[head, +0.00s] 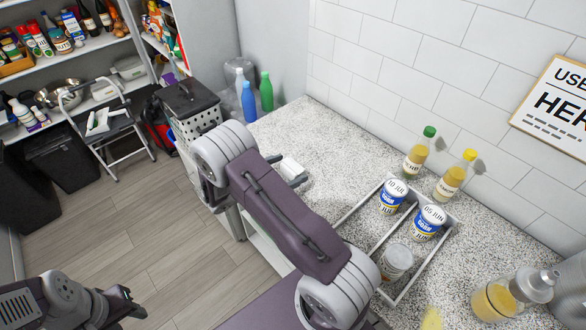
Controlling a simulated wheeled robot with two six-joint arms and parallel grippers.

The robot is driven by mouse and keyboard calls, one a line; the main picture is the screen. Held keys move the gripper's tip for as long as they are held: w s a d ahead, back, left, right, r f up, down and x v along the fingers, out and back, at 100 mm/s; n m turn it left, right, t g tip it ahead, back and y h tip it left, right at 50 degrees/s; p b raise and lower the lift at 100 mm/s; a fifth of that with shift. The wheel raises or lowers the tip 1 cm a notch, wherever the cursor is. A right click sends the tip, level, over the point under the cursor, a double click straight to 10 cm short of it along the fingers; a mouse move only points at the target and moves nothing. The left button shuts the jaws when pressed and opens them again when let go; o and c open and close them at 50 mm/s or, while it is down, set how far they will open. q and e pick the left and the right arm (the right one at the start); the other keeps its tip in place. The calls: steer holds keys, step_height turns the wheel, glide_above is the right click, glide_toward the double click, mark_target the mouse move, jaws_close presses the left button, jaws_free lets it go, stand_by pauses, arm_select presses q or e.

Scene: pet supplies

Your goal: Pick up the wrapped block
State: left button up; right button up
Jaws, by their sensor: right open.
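A small white block (292,165), which looks like the wrapped block, lies on the speckled counter (330,150) near its front edge. My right gripper (286,171) is open, low at the counter, with its dark fingers right by the block. My forearm hides much of this gripper, and I cannot tell whether the fingers touch the block. My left gripper (128,302) is at the bottom left over the floor, away from the counter; its finger opening is unclear.
A white divided tray (408,278) holds several labelled tubs. Two bottles with yellowish contents (415,155) (455,176) stand behind it. A pump bottle (510,294) is at the lower right. Blue and green bottles (249,102) (266,92) stand at the far end. Counter behind the block is clear.

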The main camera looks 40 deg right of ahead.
mark_target(295, 166)
steer(key=shift+x, duration=1.3)
steer(key=shift+a, duration=0.15)
steer(key=c, duration=1.7)
steer(key=shift+r, duration=0.1)
steer(key=shift+r, duration=0.3)
steer(key=r, duration=0.4)
steer(key=shift+s+d, duration=0.3)
steer(key=s+d+r, duration=0.2)
steer(key=s, duration=0.1)
steer(key=s+d+r, duration=0.2)
steer(key=s+d+r+b, duration=0.1)
steer(key=s+d+r, duration=0.1)
steer(key=s, duration=0.1)
steer(key=shift+s+d+r, duration=0.15)
steer(key=shift+s+d, duration=0.15)
steer(key=shift+s, duration=0.05)
